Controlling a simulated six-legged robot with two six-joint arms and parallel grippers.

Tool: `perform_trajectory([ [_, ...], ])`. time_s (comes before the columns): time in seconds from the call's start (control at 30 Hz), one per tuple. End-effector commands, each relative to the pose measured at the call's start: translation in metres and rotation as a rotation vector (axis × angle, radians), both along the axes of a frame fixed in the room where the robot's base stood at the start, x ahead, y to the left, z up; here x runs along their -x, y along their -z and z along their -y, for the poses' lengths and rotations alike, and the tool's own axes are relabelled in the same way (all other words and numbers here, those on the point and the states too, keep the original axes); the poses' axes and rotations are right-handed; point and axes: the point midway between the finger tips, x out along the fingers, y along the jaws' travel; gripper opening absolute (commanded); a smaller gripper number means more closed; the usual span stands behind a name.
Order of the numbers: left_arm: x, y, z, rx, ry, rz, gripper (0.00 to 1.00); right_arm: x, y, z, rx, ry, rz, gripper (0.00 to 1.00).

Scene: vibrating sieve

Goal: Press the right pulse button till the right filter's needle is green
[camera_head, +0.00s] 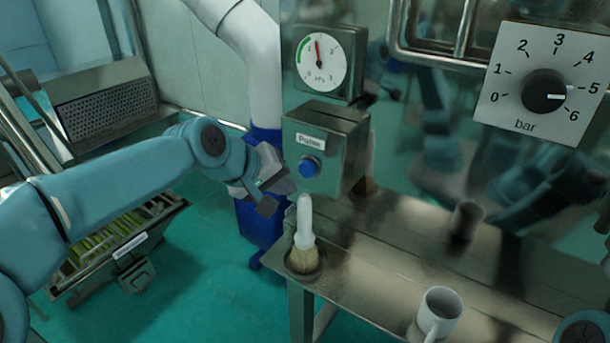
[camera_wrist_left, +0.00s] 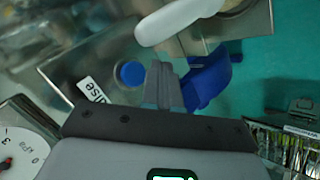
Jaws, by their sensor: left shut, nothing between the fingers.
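A steel box labelled Pulse (camera_head: 357,140) has a round blue button (camera_head: 310,167) on its front; the button also shows in the left wrist view (camera_wrist_left: 131,73). Above the box is a round white gauge (camera_head: 322,62) with a green arc on its left side. Its red needle points almost straight up, near the arc's upper end. My left gripper (camera_head: 272,194) is shut and empty, just left of and a little below the button. In the left wrist view its fingers (camera_wrist_left: 163,86) are beside the button, with a visible gap. My right gripper is out of view.
A brush (camera_head: 304,238) stands upright on the steel table (camera_head: 385,250) below the box, and a white mug (camera_head: 439,311) stands nearer. A black bar dial (camera_head: 543,91) is at upper right. A reflective panel shows mirrored arms. A slotted tray (camera_head: 115,245) is at lower left.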

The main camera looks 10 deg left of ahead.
Motion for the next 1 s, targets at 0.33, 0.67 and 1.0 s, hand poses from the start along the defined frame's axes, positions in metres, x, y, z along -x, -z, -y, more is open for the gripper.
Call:
perform_trajectory([
  [0.33,0.021,0.0,-0.008,0.0,0.0,0.0,0.0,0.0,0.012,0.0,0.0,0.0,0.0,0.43],
  [0.67,0.021,0.0,-0.008,0.0,0.0,0.0,0.0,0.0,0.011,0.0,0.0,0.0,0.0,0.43],
  [1.0,0.021,0.0,-0.008,0.0,0.0,0.0,0.0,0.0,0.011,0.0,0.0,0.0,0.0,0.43],
])
